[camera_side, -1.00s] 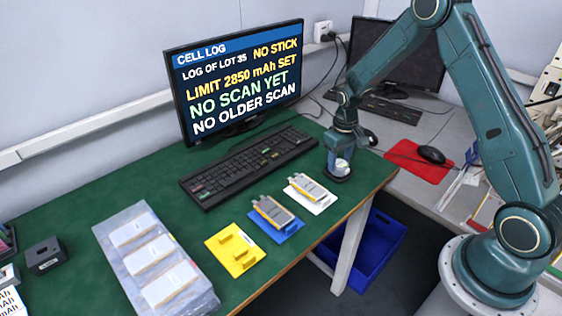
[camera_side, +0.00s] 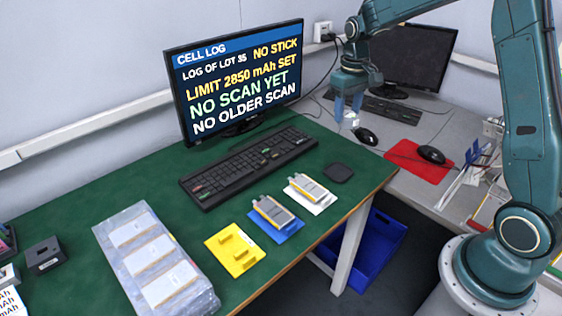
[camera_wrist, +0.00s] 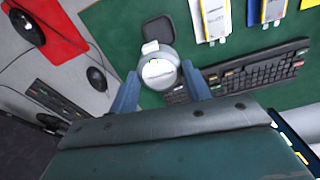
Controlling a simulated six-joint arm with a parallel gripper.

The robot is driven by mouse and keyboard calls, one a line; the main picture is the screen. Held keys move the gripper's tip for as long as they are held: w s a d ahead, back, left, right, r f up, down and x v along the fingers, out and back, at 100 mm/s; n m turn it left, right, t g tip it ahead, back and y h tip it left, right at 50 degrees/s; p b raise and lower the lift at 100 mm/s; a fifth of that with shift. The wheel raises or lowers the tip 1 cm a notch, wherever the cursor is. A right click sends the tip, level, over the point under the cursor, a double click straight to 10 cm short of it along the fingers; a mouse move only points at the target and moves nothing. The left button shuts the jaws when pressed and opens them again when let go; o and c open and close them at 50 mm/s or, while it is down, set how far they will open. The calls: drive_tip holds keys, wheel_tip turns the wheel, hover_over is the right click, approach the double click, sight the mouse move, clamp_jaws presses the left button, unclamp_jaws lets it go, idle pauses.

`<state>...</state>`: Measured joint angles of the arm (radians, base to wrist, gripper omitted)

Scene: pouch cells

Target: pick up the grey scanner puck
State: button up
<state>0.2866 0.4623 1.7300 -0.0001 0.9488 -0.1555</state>
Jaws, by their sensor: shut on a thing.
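The grey scanner puck (camera_wrist: 160,74) is between the two blue fingers of my gripper (camera_wrist: 166,92) in the wrist view. My gripper is shut on it. In the side view my gripper (camera_side: 349,104) hangs in the air above the right end of the green bench, with the puck (camera_side: 350,121) at its fingertips. The puck is clear of the dark square pad (camera_side: 338,172) on the bench. That pad also shows in the wrist view (camera_wrist: 158,28), bare.
A keyboard (camera_side: 248,165) and a screen (camera_side: 240,85) stand behind. White (camera_side: 313,196), blue (camera_side: 276,221) and yellow (camera_side: 236,251) trays lie in front; the white and blue ones hold pouch cells. A clear sleeve (camera_side: 155,258) lies at left. A red mat (camera_side: 418,161) is at right.

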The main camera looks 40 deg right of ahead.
drive_tip(key=shift+r, duration=1.5)
drive_tip(key=a+f, duration=1)
drive_tip(key=a, duration=0.3)
drive_tip(key=shift+w+f, duration=0.2)
drive_tip(key=shift+f, duration=2.35)
drive_tip(key=shift+r, duration=3)
